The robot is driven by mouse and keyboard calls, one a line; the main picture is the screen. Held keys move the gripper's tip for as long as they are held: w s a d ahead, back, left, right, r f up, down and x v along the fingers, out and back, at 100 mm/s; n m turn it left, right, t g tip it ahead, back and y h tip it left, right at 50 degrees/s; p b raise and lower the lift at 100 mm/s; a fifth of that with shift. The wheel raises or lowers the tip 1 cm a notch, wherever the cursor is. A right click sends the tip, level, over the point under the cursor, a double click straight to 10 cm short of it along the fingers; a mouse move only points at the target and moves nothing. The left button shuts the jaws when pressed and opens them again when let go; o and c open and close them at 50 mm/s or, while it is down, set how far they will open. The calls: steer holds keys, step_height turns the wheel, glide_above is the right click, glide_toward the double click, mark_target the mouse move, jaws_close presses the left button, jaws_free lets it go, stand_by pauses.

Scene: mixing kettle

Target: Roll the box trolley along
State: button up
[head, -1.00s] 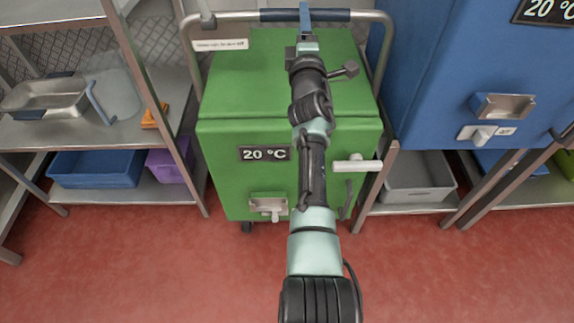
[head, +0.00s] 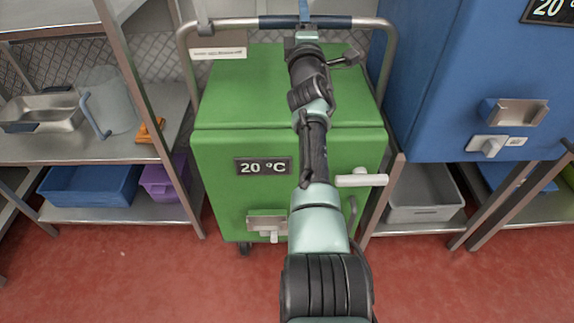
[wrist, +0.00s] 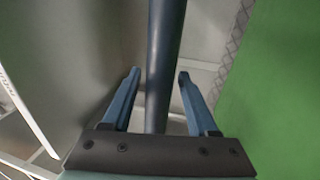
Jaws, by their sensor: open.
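The box trolley (head: 240,205) is a green box with a "20 °C" display, a white lever on its front and dark castors below. Its metal push handle (head: 190,70) arches over the back, with a dark blue grip on the top bar (head: 335,23). My arm reaches over the green lid. My gripper (head: 304,8) is at the top bar in the head view, its tips partly cut off by the frame edge. In the wrist view my open gripper (wrist: 158,75) has its blue fingers either side of the dark bar (wrist: 163,60), with gaps visible on both sides.
A metal shelf (head: 120,148) with a steel pan, a grey jug and blue and purple bins stands at the left. A blue cabinet (head: 450,90) and a shelf with a grey bin (head: 420,195) stand close at the right. Red floor (head: 150,280) is clear in front.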

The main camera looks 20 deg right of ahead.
steer(key=shift+b+x, duration=1)
steer(key=shift+b, duration=1.2)
jaws_close()
stand_by(0.5)
